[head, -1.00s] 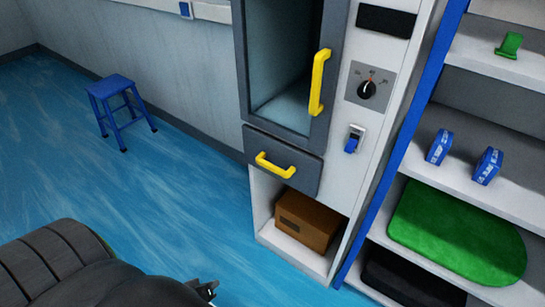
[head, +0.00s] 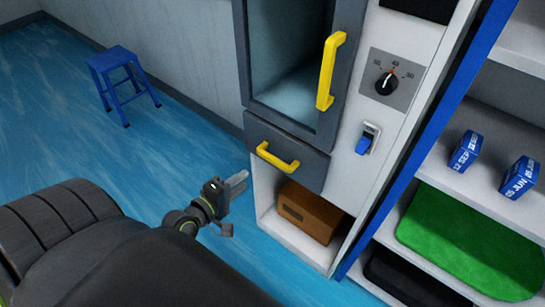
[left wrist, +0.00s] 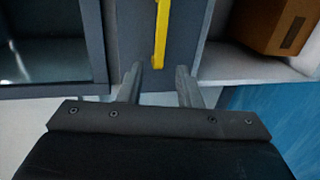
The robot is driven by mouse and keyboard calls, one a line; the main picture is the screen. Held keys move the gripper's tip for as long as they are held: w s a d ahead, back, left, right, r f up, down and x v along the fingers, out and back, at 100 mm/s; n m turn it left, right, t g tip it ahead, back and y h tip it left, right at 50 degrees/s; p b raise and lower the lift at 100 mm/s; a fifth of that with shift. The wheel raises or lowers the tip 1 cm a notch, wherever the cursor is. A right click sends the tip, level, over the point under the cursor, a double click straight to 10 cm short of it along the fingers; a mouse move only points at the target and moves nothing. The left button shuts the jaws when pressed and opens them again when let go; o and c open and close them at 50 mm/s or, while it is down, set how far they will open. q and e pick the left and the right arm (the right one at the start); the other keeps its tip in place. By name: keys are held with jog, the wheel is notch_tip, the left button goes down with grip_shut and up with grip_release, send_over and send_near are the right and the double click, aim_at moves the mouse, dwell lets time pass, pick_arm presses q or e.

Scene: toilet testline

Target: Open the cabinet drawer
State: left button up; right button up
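The cabinet drawer (head: 285,150) has a dark grey front with a yellow handle (head: 277,158). It sits below the glass door of the white cabinet and looks shut. My left gripper (head: 238,182) is in front of the cabinet, left of and a little below the handle in the head view. In the left wrist view, its two fingers (left wrist: 160,85) are apart, with the yellow handle (left wrist: 161,35) ahead, between and beyond the fingertips. The gripper holds nothing and does not visibly touch the handle. My right gripper is not in view.
The door above has a vertical yellow handle (head: 331,70). A dial (head: 386,83) and a blue switch (head: 364,143) are on the right panel. A brown box (head: 310,212) lies in the open bay below. A blue-edged shelf stands right; a blue stool (head: 123,80) stands left.

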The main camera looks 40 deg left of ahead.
aim_at(271, 160)
pick_arm(q)
jog(key=x, duration=1.4)
jog(key=shift+w+a+f+b, duration=0.1)
jog(key=shift+w+f+b, duration=0.1)
jog(key=shift+b, duration=0.1)
grip_shut()
